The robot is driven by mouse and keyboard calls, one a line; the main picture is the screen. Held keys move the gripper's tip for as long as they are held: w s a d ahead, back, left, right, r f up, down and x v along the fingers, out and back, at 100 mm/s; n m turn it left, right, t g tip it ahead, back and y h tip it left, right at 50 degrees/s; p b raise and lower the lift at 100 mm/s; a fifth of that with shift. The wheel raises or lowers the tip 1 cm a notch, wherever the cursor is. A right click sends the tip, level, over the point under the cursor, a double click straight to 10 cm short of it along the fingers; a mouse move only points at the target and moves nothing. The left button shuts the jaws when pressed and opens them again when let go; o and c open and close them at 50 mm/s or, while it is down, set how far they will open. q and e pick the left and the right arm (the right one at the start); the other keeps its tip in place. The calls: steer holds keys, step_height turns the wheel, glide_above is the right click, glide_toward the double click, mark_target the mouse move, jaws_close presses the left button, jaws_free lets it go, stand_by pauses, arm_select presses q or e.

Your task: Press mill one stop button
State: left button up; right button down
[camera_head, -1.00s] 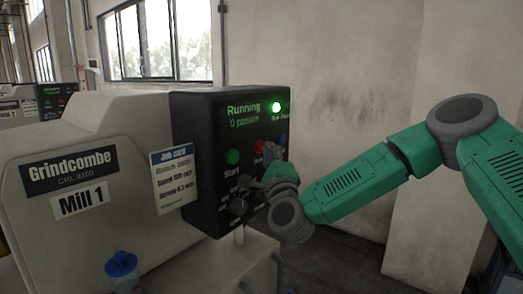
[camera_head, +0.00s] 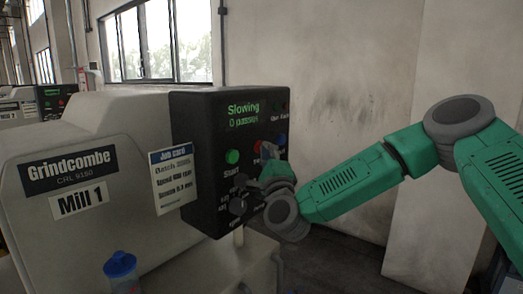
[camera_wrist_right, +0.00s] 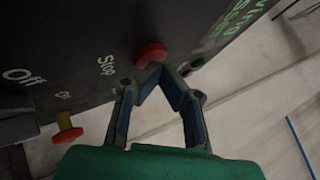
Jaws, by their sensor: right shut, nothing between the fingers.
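Mill 1's black control panel (camera_head: 210,130) shows "Slowing" on its display (camera_head: 243,114). The red stop button (camera_wrist_right: 150,53), labelled "Stop", shows in the right wrist view, and its edge peeks out in the head view (camera_head: 257,147). My right gripper (camera_wrist_right: 157,68) is shut and empty, its fingertips right at the stop button's edge. I cannot tell whether they touch it. In the head view the right gripper (camera_head: 268,154) covers part of the panel. My left gripper is not in view.
A green start button (camera_head: 232,157) sits left of the stop button, and a blue button (camera_head: 282,140) right of it. A red knob on a yellow base (camera_wrist_right: 68,128) juts from the panel. A blue-lidded container (camera_head: 120,265) stands in front.

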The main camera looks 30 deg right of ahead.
steer(key=shift+s, duration=0.1)
steer(key=shift+s+d, duration=0.3)
steer(key=shift+s, duration=0.45)
steer(key=s, duration=0.1)
steer(key=s+d, duration=0.1)
steer(key=s, duration=0.1)
steer(key=s+d, duration=0.1)
steer(key=shift+s, duration=0.3)
steer(key=shift+a+y, duration=0.1)
steer(key=shift+y, duration=0.2)
stand_by(0.6)
